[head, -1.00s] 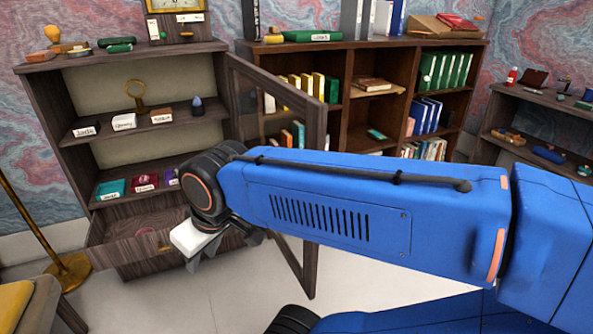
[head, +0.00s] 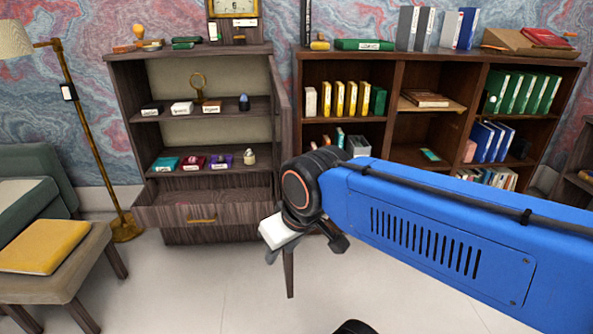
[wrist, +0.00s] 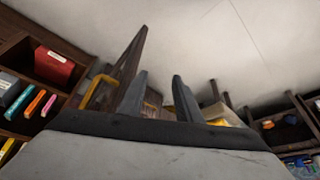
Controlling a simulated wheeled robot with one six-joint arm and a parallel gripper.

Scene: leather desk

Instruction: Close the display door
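The dark wooden display cabinet (head: 125,95) stands left of centre in the head view. Its door (head: 283,100) stands open at the cabinet's right side, swung out towards me and seen nearly edge-on. My arm hides part of its lower half. In the wrist view a dark wooden frame, likely the door (wrist: 128,62), rises beside the left finger, with a brass handle (wrist: 93,92) near it. My gripper (head: 303,254) is low in front of the door, its fingers apart and empty. The fingers also show spread in the wrist view (wrist: 160,95). I cannot tell whether they touch the door.
A drawer (head: 175,216) is pulled out under the cabinet's shelves. Small labelled items stand on the shelves. A bookcase (head: 395,100) is to the right. A floor lamp (head: 85,130) and a stool with a yellow folder (head: 40,246) are at left. The floor ahead (head: 200,290) is clear.

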